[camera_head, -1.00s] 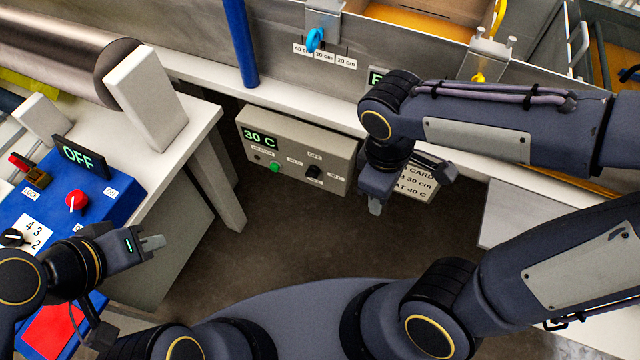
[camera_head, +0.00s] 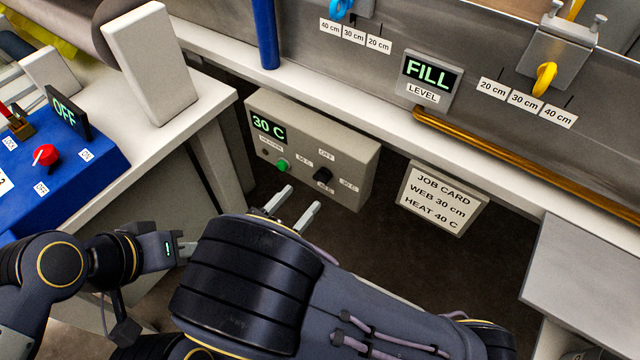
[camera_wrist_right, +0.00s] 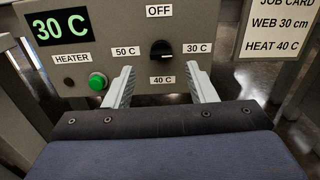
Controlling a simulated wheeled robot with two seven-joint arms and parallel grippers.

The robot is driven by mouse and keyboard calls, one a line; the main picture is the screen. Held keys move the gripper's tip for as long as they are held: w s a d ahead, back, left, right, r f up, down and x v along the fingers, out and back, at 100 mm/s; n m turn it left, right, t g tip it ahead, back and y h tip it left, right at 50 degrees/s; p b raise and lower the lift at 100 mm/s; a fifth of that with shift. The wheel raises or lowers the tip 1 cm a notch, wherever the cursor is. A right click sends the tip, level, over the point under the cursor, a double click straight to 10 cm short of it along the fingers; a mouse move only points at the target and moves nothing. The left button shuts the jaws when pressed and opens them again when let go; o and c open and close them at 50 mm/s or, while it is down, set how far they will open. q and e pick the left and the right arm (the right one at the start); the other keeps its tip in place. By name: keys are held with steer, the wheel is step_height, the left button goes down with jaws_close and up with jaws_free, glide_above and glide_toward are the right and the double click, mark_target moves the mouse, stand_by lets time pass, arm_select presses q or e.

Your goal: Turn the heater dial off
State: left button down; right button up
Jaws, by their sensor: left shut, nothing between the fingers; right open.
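The heater box (camera_head: 350,155) is a beige panel under the bath ledge with a green "30 C" display (camera_head: 268,127). Its black dial (camera_head: 322,175) has OFF above, 30 C right, 40 C below and 50 C left; in the right wrist view the dial (camera_wrist_right: 161,50) has its white mark toward 30 C. A green button (camera_head: 283,165) sits left of it. My right gripper (camera_head: 293,202) is open and empty in front of the panel, its fingers (camera_wrist_right: 160,85) spread below and either side of the dial, apart from it. My left gripper (camera_head: 186,250) is shut and empty at the lower left.
A job card (camera_head: 441,197) reading "WEB 30 cm, HEAT 40 C" hangs right of the heater box. A FILL level display (camera_head: 429,76) is above it. A blue control box (camera_head: 100,160) showing OFF stands left, and a table leg (camera_head: 219,160) is left of the heater.

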mark_target(318, 180)
steer(key=b+x, duration=0.1)
steer(key=x, duration=0.5)
steer(key=shift+w+d, duration=0.25)
